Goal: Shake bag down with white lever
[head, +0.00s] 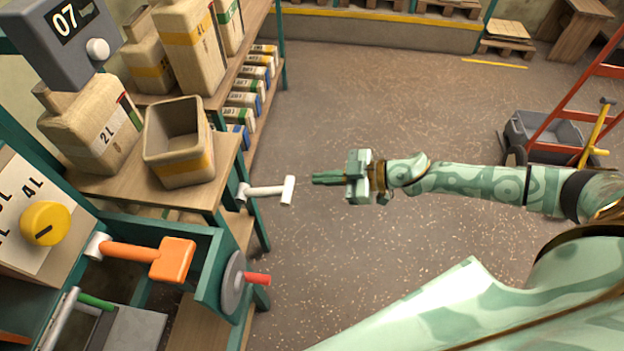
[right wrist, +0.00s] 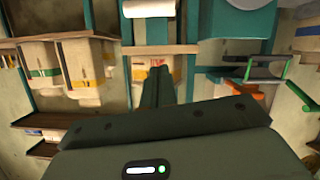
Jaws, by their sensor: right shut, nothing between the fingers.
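The white lever (head: 268,190) sticks out to the right from the shelf frame and ends in a white crossbar. My right gripper (head: 318,179) is shut and empty. Its fingertips point at the crossbar from the right, with a small gap between them. In the right wrist view the closed fingers (right wrist: 158,74) point towards a white bar (right wrist: 148,9) that looks like the lever's handle. An open-topped tan bag (head: 180,163) with a yellow band stands on the wooden platform above the lever. A closed tan bag (head: 92,132) marked 2L stands left of it. My left gripper is not in view.
An orange lever (head: 150,256), a yellow knob (head: 45,223) and a red-handled wheel (head: 233,283) are at lower left. A grey counter box (head: 65,40) reads 07. Shelves hold more bags (head: 188,45).

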